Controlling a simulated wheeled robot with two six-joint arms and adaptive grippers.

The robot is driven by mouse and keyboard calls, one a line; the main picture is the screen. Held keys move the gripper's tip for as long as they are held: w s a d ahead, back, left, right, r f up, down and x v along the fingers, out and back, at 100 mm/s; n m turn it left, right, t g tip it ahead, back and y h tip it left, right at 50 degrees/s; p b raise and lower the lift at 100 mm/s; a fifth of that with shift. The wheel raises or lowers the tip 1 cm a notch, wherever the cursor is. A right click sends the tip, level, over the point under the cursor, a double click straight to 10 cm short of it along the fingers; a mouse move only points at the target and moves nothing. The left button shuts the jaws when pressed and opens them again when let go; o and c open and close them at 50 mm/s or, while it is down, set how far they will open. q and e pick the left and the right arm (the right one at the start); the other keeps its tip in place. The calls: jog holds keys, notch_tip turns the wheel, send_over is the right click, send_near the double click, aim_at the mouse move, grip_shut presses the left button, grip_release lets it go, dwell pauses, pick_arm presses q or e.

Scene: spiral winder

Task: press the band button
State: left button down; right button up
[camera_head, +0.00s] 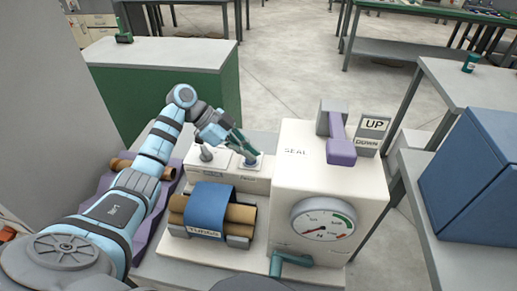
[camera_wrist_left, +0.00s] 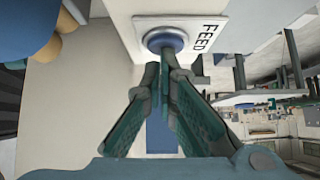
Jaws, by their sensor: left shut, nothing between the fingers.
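The white winder (camera_head: 325,185) has two small controls on its low panel beside the tall block. My left gripper (camera_head: 247,153) is shut and empty, its fingertips at the right-hand control, a blue round button on a white plate (camera_head: 247,166). In the left wrist view this blue button (camera_wrist_left: 165,38) sits beside the word FEED, and the closed fingertips (camera_wrist_left: 167,58) overlap its near edge. I cannot tell whether they touch it. The left-hand control, a grey knob (camera_head: 205,154), stands apart from the gripper; its label is too small to read. My right gripper is not in view.
A blue band over brown tubes (camera_head: 240,212) lies in front of the panel, with a TUBES label. The tall block carries a gauge (camera_head: 323,224), a teal crank (camera_head: 290,259) and a purple lever (camera_head: 340,150). An UP/DOWN sign (camera_head: 374,126) stands behind.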

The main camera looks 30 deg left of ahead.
pick_arm(q)
jog(key=shift+s+f, duration=0.25)
jog(key=shift+f, duration=0.1)
jog(key=shift+w, duration=0.1)
jog(key=v, duration=1.2)
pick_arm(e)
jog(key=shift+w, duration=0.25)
pick_arm(q)
jog(key=shift+w+a+r, duration=0.1)
jog(key=shift+r, duration=0.05)
